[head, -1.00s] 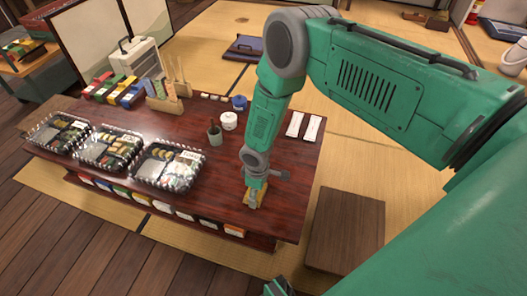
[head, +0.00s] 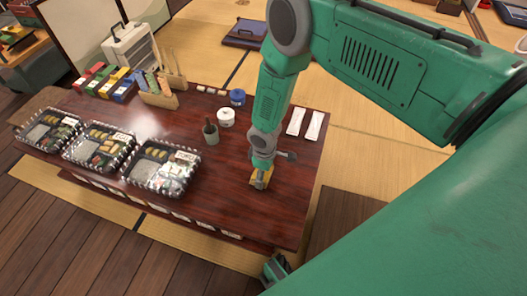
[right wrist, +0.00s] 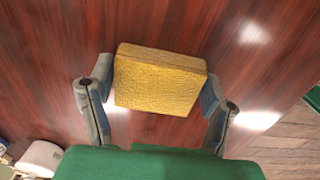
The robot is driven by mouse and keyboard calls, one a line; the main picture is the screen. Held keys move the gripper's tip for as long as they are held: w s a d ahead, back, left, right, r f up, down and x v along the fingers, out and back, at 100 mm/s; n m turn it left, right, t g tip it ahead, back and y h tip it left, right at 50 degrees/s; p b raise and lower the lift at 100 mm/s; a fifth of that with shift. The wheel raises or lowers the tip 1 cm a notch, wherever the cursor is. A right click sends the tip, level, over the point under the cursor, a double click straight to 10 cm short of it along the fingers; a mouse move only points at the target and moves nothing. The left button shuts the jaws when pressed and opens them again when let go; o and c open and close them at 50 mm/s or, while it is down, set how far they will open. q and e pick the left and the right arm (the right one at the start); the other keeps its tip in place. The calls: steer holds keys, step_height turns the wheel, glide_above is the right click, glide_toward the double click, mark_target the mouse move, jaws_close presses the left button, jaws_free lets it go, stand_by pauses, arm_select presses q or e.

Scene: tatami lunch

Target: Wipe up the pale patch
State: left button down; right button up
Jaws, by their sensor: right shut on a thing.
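My right gripper (head: 262,168) points down at the right part of the dark red table (head: 240,212). It is shut on a yellow sponge (right wrist: 158,82), with one finger on each side of it in the right wrist view. The sponge looks to be at or just above the tabletop; I cannot tell for sure whether it touches. I cannot make out the pale patch; bright spots on the wood in the right wrist view look like light reflections.
Clear-edged lunch boxes (head: 162,165) line the table's left and front. A dark green cup (head: 211,133), a white pot (head: 226,117) and a blue pot (head: 237,98) stand just left of my arm. White paper packets (head: 313,125) lie behind right. The front right tabletop is clear.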

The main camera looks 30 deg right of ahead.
step_height(320, 180, up, 3)
steer(key=shift+r+p, duration=0.2)
steer(key=shift+p, duration=0.95)
steer(key=shift+a+r+p, duration=0.2)
steer(key=shift+r+p, duration=0.7)
steer(key=shift+r, duration=0.15)
steer(key=shift+d+r+p, duration=0.25)
steer(key=shift+r+p, duration=0.75)
steer(key=shift+r, duration=0.2)
steer(key=shift+a, duration=0.15)
